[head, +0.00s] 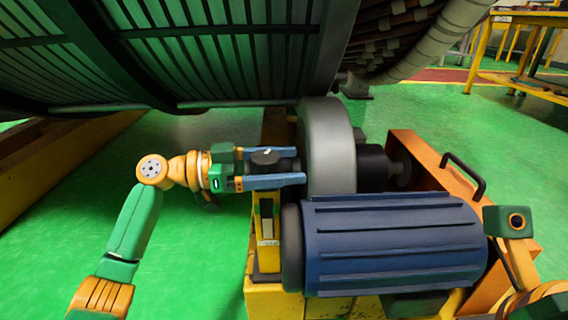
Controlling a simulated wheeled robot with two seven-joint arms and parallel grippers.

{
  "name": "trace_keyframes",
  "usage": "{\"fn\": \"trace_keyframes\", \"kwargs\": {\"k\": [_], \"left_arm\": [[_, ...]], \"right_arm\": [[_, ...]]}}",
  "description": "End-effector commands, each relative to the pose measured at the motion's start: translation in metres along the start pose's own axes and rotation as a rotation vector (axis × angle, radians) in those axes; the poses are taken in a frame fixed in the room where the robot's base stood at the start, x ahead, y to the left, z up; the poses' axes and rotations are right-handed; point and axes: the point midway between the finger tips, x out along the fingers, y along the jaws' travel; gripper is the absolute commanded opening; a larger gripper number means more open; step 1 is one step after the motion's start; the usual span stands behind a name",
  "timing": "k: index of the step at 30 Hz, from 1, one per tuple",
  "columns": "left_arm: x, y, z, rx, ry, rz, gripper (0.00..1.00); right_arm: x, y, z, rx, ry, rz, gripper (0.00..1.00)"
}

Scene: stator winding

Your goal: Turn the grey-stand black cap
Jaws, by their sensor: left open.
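A black cylindrical part (286,164), which looks like the black cap, sticks out to the left from the grey wheel-shaped body (328,148) in the head view. My left gripper (298,167) reaches in from the left, with its blue fingers pointing right along this black part. The fingers are open and lie around it, with tips close to the grey body's left face. I cannot tell whether they touch it. The gripper partly hides the black part. My right arm shows at the lower right edge, but its gripper is not in view.
A blue ribbed motor (395,245) on a yellow base stands just below the grey body. An orange bracket with a black handle (464,173) is on the right. The large green-and-black stator (180,50) hangs low overhead. Green floor is open at the left.

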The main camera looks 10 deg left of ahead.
Motion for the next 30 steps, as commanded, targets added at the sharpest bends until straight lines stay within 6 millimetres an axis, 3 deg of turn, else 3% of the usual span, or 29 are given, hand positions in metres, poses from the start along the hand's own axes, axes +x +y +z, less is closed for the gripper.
{"fn": "trace_keyframes", "kwargs": {"k": [6, 12, 25, 30], "left_arm": [[-0.039, -0.001, -0.004, -0.004, -0.001, -0.004, 0.94], [-0.068, 0.000, -0.001, -0.001, -0.001, -0.002, 0.94], [-0.070, 0.000, 0.000, 0.000, 0.000, 0.000, 0.94], [-0.070, 0.000, -0.026, 0.000, 0.000, 0.000, 0.94]], "right_arm": [[0.015, 0.004, 0.004, 0.002, -0.001, 0.004, 0.50], [0.014, 0.007, 0.011, 0.003, -0.022, 0.010, 0.50], [0.011, 0.006, 0.013, -0.001, -0.032, 0.005, 0.50], [0.014, 0.012, 0.028, 0.004, -0.102, 0.027, 0.50]]}}
